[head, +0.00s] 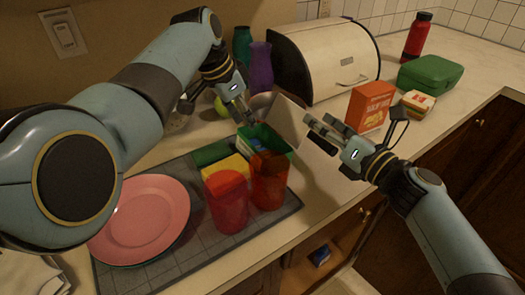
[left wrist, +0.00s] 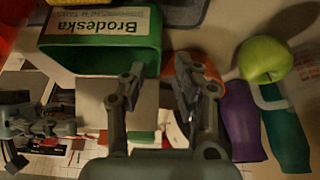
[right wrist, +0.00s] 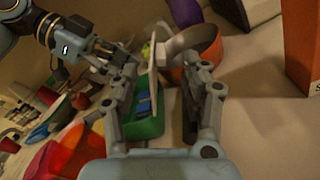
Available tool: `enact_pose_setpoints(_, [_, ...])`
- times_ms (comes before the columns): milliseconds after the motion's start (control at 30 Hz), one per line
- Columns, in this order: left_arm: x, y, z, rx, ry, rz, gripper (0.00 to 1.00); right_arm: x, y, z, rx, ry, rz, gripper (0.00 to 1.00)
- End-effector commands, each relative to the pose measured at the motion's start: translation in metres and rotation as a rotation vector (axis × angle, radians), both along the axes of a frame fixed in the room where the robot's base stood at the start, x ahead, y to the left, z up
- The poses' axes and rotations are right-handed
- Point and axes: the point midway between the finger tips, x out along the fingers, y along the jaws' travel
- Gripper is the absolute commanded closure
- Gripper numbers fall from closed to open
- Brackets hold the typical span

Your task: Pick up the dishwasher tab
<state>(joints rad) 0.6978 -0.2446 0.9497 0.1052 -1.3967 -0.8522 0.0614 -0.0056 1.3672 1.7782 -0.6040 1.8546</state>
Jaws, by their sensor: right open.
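A green box (head: 292,151) stands open behind the red cups, and it also shows in the right wrist view (right wrist: 137,129). Small blue pieces that look like dishwasher tabs (right wrist: 146,103) lie inside it; I cannot tell how many. In the left wrist view the box (left wrist: 150,55) carries a "Brodeska" label. My left gripper (head: 247,117) is above the box's back edge, its fingers apart with nothing clearly between them. My right gripper (head: 320,134) is open and empty, to the right of the box and apart from it.
A pale upright panel (head: 287,117) stands beside the box, near my right fingers. Red cups (head: 227,208) and pink plates (head: 140,218) stand on the grey mat. An orange carton (head: 370,106) is behind my right gripper.

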Motion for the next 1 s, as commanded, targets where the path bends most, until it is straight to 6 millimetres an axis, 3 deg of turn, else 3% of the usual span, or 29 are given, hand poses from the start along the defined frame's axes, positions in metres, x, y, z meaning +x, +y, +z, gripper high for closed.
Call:
enact_pose_setpoints(100, [0.004,-0.006,-0.016,0.0,0.001,0.0,0.7,0.015,0.01,0.001,0.001,-0.001,0.0,0.53])
enact_pose_setpoints(300, [0.007,-0.01,-0.03,-0.001,0.001,0.0,0.7,0.027,0.019,0.0,0.0,0.0,0.0,0.53])
enact_pose_setpoints(667, [0.008,-0.011,-0.033,-0.001,-0.001,0.001,0.7,0.029,0.02,0.0,-0.001,-0.001,0.0,0.53])
enact_pose_setpoints(900, [0.007,-0.011,-0.033,-0.001,-0.001,0.001,1.0,0.029,0.02,0.0,-0.001,0.0,0.001,0.83])
enact_pose_setpoints(1000, [0.007,-0.011,-0.033,-0.001,-0.001,0.001,1.0,0.029,0.02,0.0,-0.001,0.0,0.001,0.96])
